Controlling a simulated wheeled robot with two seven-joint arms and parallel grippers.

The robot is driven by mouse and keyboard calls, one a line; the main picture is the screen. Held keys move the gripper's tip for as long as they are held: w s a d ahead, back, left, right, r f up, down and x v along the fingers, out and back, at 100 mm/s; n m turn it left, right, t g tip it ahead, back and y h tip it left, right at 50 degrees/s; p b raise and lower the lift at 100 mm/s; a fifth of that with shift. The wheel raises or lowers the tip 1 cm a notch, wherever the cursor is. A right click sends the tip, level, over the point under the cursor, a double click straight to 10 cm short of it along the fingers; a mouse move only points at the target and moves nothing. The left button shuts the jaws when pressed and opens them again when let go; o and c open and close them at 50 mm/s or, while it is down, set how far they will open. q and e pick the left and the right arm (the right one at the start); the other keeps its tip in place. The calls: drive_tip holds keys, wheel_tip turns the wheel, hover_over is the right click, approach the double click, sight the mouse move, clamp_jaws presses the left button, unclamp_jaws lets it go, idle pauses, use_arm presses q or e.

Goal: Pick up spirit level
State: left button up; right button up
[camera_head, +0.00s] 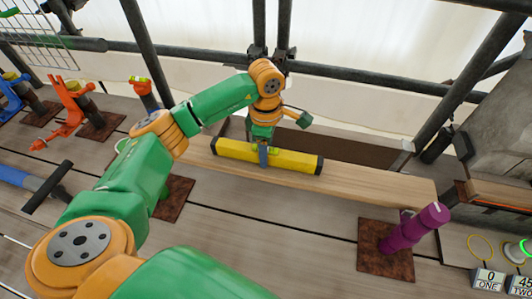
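The spirit level (298,162) is a long yellow bar with dark ends. It lies flat on a light wooden plank (370,185) at the middle of the view. My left gripper (263,153) points down at the level's middle. One grey-blue finger shows against the level's near face. The other finger is hidden behind the level or the gripper body, so I cannot tell whether the fingers touch or squeeze it. My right gripper is not in view.
A purple cylinder (413,230) leans over a rusty plate (385,262) at right. Orange fittings (72,104) on rusty plates stand at far left. A blue-handled tool (28,182) lies on the left. Dark scaffold poles (340,70) cross behind. Number blocks (488,279) sit at lower right.

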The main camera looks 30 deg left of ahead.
use_arm(q)
drive_tip(key=shift+s, duration=0.1)
clamp_jaws()
